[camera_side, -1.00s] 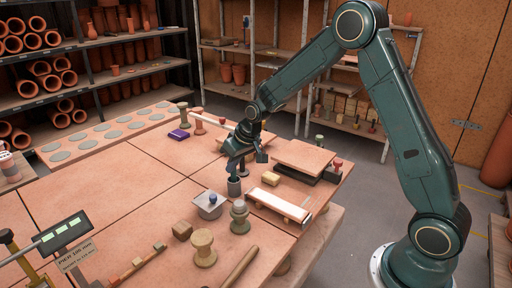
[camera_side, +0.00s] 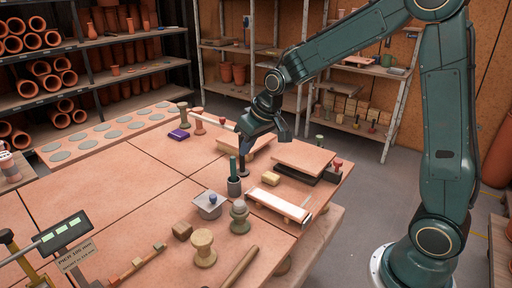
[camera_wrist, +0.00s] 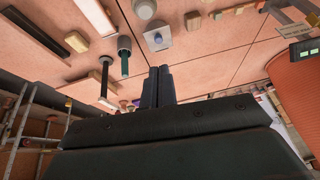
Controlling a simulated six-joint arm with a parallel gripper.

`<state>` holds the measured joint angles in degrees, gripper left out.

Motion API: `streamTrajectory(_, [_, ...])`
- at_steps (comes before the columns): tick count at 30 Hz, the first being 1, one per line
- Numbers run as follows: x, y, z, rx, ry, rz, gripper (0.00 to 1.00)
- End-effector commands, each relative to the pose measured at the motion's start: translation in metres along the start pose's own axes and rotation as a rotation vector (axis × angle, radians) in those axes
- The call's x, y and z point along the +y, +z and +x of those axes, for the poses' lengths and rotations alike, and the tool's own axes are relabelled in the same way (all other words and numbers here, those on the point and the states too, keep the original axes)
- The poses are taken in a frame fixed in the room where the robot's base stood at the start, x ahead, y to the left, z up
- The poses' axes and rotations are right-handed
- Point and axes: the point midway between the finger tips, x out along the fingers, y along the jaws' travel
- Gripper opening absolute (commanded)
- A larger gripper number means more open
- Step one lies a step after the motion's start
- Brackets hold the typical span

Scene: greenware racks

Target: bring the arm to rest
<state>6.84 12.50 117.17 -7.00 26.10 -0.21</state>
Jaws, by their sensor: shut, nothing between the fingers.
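My gripper (camera_side: 244,146) is above the table, over the area of the small grey cup (camera_side: 234,187). In the wrist view my gripper's fingers (camera_wrist: 158,72) are together and hold nothing. A dark green stick (camera_side: 234,166) stands upright in the grey cup; the stick (camera_wrist: 124,66) and cup (camera_wrist: 124,43) also show in the wrist view, apart from the fingers. A black stick-like tool (camera_wrist: 104,82) stands beside it. In the side view the fingertips overlap the black tool's top, so the exact gap is hard to tell there.
The tiled table (camera_side: 135,180) carries a grey box with a blue knob (camera_side: 209,205), wooden spools (camera_side: 204,248), a white-topped board (camera_side: 280,204) and a raised slab (camera_side: 304,156). A sign stand (camera_side: 65,235) is front left. Shelves (camera_side: 130,70) line the back. Air above the table is free.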

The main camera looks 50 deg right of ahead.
Motion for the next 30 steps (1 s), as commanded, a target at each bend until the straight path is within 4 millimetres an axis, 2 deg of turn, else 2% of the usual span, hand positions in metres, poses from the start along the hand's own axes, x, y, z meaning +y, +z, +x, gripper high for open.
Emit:
streamTrajectory(1, [-0.003, 0.004, -0.015, 0.008, 0.004, -0.006, 0.00])
streamTrajectory(3, [-0.006, 0.012, -0.032, 0.012, 0.009, -0.011, 0.00])
streamTrajectory(15, [-0.020, 0.069, -0.114, 0.030, 0.033, -0.035, 0.00])
streamTrajectory(24, [-0.025, 0.123, -0.158, 0.046, 0.047, -0.047, 0.00])
streamTrajectory(30, [-0.026, 0.162, -0.179, 0.057, 0.053, -0.052, 0.00])
